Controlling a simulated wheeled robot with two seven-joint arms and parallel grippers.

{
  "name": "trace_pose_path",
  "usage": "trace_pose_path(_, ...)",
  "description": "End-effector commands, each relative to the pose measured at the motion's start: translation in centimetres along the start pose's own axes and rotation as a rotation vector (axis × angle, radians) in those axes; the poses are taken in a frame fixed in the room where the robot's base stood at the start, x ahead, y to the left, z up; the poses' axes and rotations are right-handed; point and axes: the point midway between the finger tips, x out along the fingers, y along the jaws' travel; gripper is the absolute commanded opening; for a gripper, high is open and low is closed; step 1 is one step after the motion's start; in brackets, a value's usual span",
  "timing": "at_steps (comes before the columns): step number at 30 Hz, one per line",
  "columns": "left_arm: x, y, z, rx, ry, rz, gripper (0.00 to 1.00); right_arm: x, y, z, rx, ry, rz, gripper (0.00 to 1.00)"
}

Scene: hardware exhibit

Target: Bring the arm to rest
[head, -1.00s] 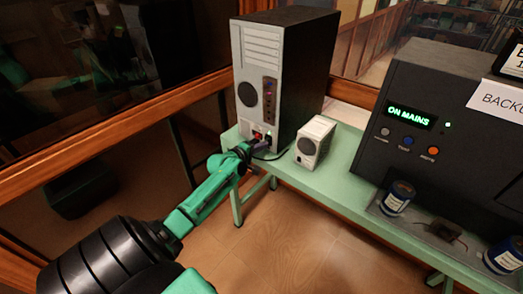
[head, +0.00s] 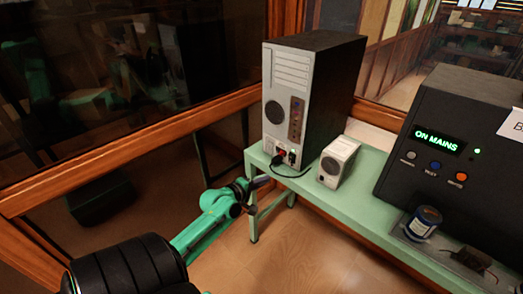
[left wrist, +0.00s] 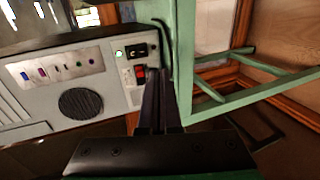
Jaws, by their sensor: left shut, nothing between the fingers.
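My left gripper (head: 262,183) is shut and empty in the head view, apart from and a little below the tabletop's left end. Its two dark fingers also show together in the left wrist view (left wrist: 158,100), pointing toward the back panel of the computer tower. The grey-and-black computer tower (head: 288,107) stands upright on the green table (head: 352,205). A black cable (head: 291,175) runs to a plug low on its panel. In the left wrist view a red switch (left wrist: 140,75) and a green light (left wrist: 118,54) show beside the plug. My right gripper is out of view.
A small white speaker-like box (head: 338,162) stands right of the tower. A black unit (head: 450,150) reading "ON MAINS" is farther right, with a blue can (head: 423,222) in front. A wooden rail (head: 150,145) and glass lie behind. Floor (head: 300,260) is clear in front.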

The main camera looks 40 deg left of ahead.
Motion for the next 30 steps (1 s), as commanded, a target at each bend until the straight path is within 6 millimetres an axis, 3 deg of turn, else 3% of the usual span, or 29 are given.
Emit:
trace_pose_path(10,-0.9,-0.1,0.0,0.001,0.0,0.001,0.0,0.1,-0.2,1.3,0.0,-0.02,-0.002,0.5)
trace_pose_path(21,-0.8,-0.8,-0.1,0.009,0.004,-0.011,0.0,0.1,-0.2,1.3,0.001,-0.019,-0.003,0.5)
trace_pose_path(23,-0.8,-2.7,-0.2,0.041,0.014,-0.045,0.0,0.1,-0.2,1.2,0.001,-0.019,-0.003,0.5)
trace_pose_path(25,-0.9,-6.8,-0.4,0.12,0.029,-0.123,0.0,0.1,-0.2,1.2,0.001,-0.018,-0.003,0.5)
trace_pose_path(26,-1.1,-9.2,-0.4,0.167,0.033,-0.17,0.0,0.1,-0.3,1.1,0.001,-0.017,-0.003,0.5)
trace_pose_path(30,-3.5,-22.0,1.2,0.468,-0.027,-0.429,0.0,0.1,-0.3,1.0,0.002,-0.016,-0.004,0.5)
